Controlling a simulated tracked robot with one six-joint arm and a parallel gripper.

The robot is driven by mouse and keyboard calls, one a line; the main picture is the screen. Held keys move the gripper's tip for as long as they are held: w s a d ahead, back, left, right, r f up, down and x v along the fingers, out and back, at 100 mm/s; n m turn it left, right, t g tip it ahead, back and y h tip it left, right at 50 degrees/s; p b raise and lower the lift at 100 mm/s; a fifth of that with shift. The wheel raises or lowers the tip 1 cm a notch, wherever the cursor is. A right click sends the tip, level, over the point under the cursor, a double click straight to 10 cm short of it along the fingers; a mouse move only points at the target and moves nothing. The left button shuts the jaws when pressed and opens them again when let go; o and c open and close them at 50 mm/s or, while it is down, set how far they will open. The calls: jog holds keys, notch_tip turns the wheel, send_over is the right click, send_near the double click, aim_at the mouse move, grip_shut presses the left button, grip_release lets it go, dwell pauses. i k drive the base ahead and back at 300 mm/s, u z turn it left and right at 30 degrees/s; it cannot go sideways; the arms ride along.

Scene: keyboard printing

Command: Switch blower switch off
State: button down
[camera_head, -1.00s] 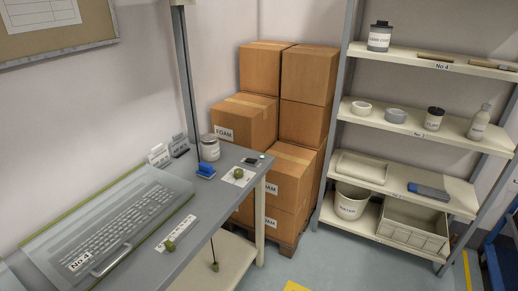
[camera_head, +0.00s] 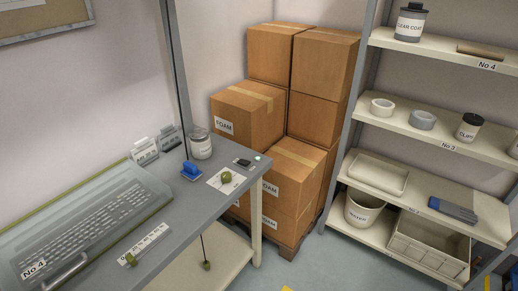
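No switch carries a readable "blower" label in this view. At the right end of the grey workbench (camera_head: 185,222) is a small dark switch-like piece (camera_head: 241,162) with a small green-white light (camera_head: 257,157) beside it. Left of it, a white plate (camera_head: 225,182) carries an olive-green knob (camera_head: 227,177). A second olive knob (camera_head: 131,260) sits on a labelled white strip (camera_head: 152,240) nearer the front. Another olive piece (camera_head: 207,265) hangs on a cord below the bench top. I cannot tell which of these is the blower switch or its position. My gripper is not in view.
A keyboard frame marked No 4 (camera_head: 85,222) covers the bench's left part. A blue-handled tool (camera_head: 191,171) and a jar (camera_head: 200,146) stand behind. Cardboard boxes (camera_head: 247,128) are stacked beyond the bench. A shelf unit (camera_head: 432,146) stands right. Floor shows between bench and shelf.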

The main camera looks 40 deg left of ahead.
aim_at(243, 162)
jog(key=i, duration=1)
jog(key=u, duration=3.35)
jog(key=i, duration=0.4)
jog(key=z, duration=0.2)
